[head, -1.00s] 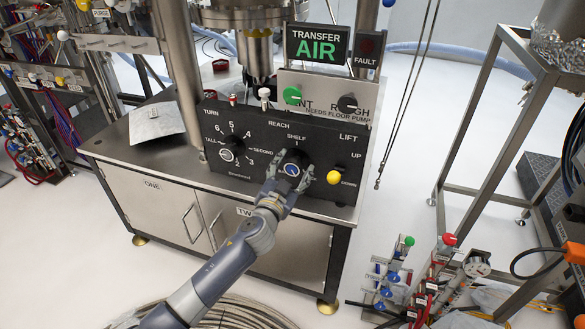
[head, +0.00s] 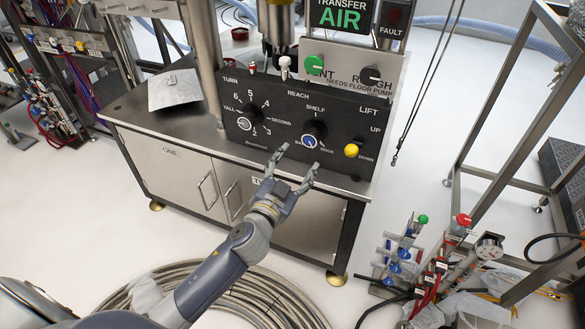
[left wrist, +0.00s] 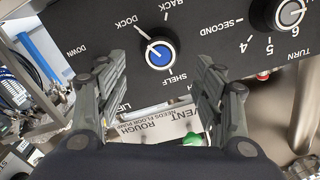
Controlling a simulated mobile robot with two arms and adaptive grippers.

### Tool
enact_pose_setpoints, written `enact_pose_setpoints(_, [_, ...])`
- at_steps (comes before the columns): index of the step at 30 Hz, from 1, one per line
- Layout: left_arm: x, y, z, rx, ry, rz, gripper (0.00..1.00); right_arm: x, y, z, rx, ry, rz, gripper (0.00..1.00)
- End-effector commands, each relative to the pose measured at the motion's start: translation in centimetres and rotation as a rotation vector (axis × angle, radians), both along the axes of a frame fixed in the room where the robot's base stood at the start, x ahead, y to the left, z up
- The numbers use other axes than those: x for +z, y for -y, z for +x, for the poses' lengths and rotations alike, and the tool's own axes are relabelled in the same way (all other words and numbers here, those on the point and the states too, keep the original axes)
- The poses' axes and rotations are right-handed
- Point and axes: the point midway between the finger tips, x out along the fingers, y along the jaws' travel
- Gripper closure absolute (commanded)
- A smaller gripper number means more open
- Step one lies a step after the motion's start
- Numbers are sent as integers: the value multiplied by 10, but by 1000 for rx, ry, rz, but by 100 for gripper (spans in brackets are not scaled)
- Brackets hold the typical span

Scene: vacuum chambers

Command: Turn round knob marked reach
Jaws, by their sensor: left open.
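The REACH knob (head: 312,136) is a round black knob with a blue cap, on the black front panel (head: 275,157) of the bench. Labels SHELF, BACK and DOCK surround it. In the left wrist view the knob (left wrist: 161,54) shows upside down between my finger lines, with a pale line towards DOCK. My left gripper (head: 298,158) is open and empty, its two fingers spread just below and in front of the knob. It appears apart from the knob. My right gripper is not in view.
The TURN knob (head: 247,118) sits left of REACH and the yellow LIFT knob (head: 351,150) right. Green (head: 315,64) and black (head: 371,75) knobs stand above. A coiled hose (head: 215,295) lies on the floor.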

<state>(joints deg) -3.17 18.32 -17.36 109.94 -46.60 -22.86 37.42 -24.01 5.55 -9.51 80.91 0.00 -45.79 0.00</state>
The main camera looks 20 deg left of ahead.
Motion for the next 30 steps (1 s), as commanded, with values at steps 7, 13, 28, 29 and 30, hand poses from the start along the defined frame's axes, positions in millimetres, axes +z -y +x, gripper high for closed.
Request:
enact_pose_setpoints(7, [0,-1,-16,1,0,-1,38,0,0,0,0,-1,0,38])
enact_pose_setpoints(13, [1,-1,-17,1,0,-1,38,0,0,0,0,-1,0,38])
enact_pose_setpoints(28, [0,-1,-17,1,0,-1,38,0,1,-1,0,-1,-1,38])
enact_pose_setpoints(29, [0,-1,-17,1,0,-1,38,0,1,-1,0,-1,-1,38])
enact_pose_setpoints(30, [0,-1,-17,1,0,-1,38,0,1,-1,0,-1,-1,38])
